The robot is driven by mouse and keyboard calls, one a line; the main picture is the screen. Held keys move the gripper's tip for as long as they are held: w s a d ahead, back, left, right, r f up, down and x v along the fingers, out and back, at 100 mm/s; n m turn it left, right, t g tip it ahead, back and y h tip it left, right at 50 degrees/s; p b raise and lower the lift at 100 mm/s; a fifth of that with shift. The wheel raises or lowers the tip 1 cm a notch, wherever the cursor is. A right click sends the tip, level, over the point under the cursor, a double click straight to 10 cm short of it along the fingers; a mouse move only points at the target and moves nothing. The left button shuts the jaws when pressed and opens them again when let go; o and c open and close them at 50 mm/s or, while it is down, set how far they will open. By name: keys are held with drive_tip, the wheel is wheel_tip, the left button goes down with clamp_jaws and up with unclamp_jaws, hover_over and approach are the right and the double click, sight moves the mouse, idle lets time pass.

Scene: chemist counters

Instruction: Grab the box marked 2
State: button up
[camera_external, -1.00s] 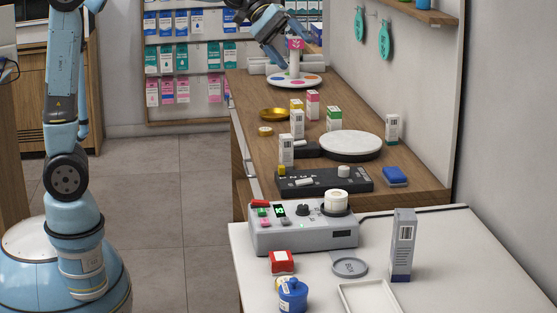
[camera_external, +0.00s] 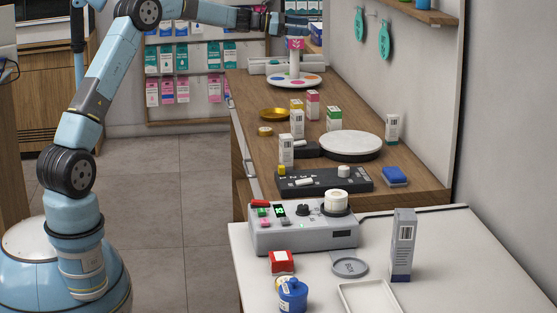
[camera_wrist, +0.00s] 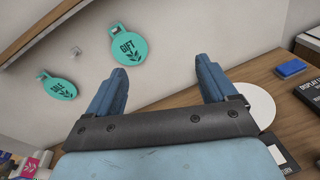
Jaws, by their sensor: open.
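Several small boxes stand on the wooden counter: a pink-topped box (camera_external: 312,105), a green-topped box (camera_external: 334,119), a yellow-topped one (camera_external: 296,104) and white ones such as this white box (camera_external: 286,150). I cannot read a 2 on any of them. A pink-banded piece (camera_external: 295,44) is on the post of a round white stand. My gripper (camera_wrist: 162,70) is open and empty, its blue fingers apart in the wrist view, facing the wall. In the external view my gripper (camera_external: 288,24) is level, high near the stand's top.
A round white plate (camera_external: 350,145), dark tray (camera_external: 325,180) and blue block (camera_external: 394,176) lie on the wooden counter. A grey device (camera_external: 305,230) and tall grey box (camera_external: 402,245) stand on the nearer white counter. Teal tags (camera_wrist: 126,45) hang on the wall.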

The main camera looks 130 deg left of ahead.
drive_tip(key=s+a+f+n+g+y, duration=0.1)
drive_tip(key=s+a+f+n+y, duration=0.15)
drive_tip(key=s, duration=0.65)
drive_tip(key=s+a+f+n+g+y, duration=0.1)
drive_tip(key=s+a+n, duration=0.25)
drive_tip(key=s, duration=0.45)
approach(309, 93)
drive_tip(key=shift+m, duration=0.3)
drive_tip(key=shift+x, duration=4.7)
drive_tip(key=shift+s+a, duration=0.15)
drive_tip(key=shift+c, duration=0.5)
drive_tip(key=c, duration=1.4)
